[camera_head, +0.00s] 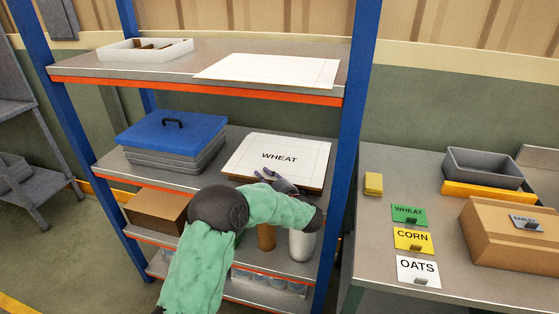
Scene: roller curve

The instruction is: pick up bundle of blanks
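A flat white stack of blanks (290,148) marked WHEAT lies on the middle shelf at the right, with a thin brown edge along its front. My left gripper (272,178) is at the front edge of this stack, its dark fingers overlapping the edge in the picture. Whether the fingers are spread or closed on the stack is unclear at this size. My green-sleeved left arm reaches in front of the lower shelf. Another flat white sheet or stack (265,70), with no label visible, lies on the top shelf. My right gripper is not in view.
A blue lid (172,132) on grey trays sits left of the WHEAT stack. A blue rack post (352,130) stands close to its right. A brown box (158,208) is below. The right table holds WHEAT, CORN and OATS cards (418,270), a carton (505,238) and a grey bin (483,166).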

